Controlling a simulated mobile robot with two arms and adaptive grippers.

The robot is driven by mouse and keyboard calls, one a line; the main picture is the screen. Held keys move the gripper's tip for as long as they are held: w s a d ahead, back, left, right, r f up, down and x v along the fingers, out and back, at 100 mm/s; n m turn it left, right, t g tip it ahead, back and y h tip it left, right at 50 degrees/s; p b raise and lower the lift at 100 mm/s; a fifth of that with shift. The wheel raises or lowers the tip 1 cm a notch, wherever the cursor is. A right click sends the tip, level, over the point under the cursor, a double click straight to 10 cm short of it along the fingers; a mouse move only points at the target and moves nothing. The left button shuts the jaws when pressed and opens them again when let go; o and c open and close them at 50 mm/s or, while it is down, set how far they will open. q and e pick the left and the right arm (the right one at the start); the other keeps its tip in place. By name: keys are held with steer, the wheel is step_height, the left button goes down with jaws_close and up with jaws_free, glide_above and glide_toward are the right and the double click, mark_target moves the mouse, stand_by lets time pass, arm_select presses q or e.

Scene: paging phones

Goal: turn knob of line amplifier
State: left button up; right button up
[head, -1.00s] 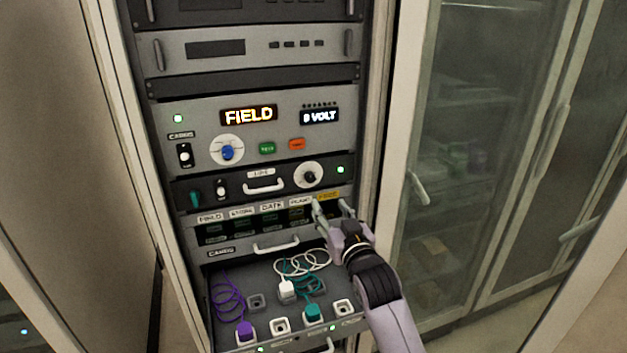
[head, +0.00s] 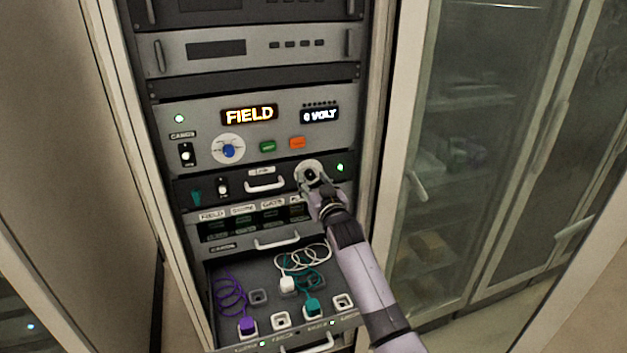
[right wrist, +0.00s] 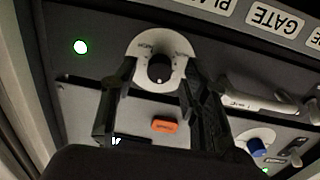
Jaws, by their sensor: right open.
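The line amplifier (head: 288,172) is the dark panel at mid-rack, with a small label, a handle, a green light and a black knob (head: 310,174) on a white dial at its right. My right gripper (head: 312,188) is at this knob, its fingers partly covering the dial. In the right wrist view, the knob (right wrist: 160,68) sits between the two spread fingers of the gripper (right wrist: 158,78), which overlap the dial's edges. Whether they touch the knob cannot be told. My left gripper is not in view.
Above is a grey unit with FIELD and 0 VOLT displays (head: 249,115), a blue knob (head: 228,151), and green and orange buttons (head: 297,143). Below, an open drawer (head: 235,275) holds coiled cords and plugs. A glass-door cabinet (head: 480,130) stands at the right.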

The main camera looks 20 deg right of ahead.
jaws_close()
stand_by(0.6)
